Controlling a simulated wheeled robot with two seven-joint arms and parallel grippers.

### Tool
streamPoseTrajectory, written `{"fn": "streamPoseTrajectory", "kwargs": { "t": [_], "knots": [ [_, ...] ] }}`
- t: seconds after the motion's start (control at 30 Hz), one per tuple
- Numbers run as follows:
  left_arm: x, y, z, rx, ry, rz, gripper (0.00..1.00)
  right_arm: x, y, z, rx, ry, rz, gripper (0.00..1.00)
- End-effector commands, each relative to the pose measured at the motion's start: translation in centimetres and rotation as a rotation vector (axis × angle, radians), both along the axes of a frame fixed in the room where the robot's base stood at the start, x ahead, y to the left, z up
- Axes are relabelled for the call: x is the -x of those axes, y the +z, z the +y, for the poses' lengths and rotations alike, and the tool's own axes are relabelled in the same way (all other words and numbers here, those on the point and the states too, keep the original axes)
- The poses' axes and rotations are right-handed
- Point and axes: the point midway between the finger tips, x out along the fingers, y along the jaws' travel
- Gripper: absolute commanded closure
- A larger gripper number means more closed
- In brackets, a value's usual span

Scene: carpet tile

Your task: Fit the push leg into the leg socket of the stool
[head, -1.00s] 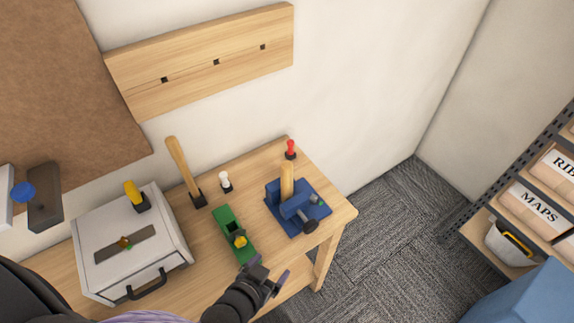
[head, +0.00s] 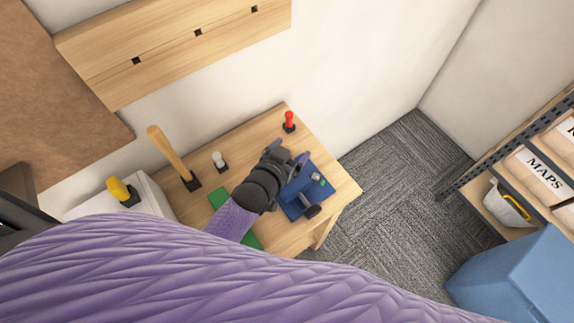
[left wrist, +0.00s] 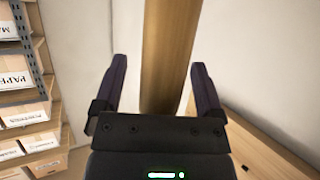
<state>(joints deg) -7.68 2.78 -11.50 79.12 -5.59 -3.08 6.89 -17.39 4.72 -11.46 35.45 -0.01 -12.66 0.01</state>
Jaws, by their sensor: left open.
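A wooden post (left wrist: 168,55) stands between the two fingers of my left gripper in the left wrist view. The fingers are apart, with a gap on each side of the post. In the head view my left gripper (head: 288,158) is over the blue vise (head: 305,192) at the right end of the bench, and it hides the post there. A second wooden rod (head: 168,153) leans in a black holder to the left. I cannot make out a stool or its leg socket, nor tell which rod is the push leg. My right gripper is not in view.

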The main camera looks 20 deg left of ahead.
Motion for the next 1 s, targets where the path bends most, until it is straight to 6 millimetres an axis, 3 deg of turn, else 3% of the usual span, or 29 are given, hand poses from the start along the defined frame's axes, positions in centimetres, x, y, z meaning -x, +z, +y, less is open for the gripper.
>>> {"fn": "streamPoseTrajectory", "kwargs": {
  "t": [0.2, 0.23, 0.63, 1.0],
  "knots": [
    [-0.23, -0.06, -0.04, 0.0, 0.0, 0.0, 0.11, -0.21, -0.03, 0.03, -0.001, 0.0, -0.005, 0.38],
    [-0.22, -0.06, -0.04, 0.0, 0.0, 0.0, 0.15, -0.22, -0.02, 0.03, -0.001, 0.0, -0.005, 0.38],
    [-0.19, -0.07, -0.03, 0.0, 0.0, 0.001, 1.0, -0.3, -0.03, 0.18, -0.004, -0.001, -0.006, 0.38],
    [-0.19, -0.07, -0.02, -0.001, 0.0, 0.0, 1.0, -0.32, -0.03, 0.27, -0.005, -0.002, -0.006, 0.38]
  ]
}}
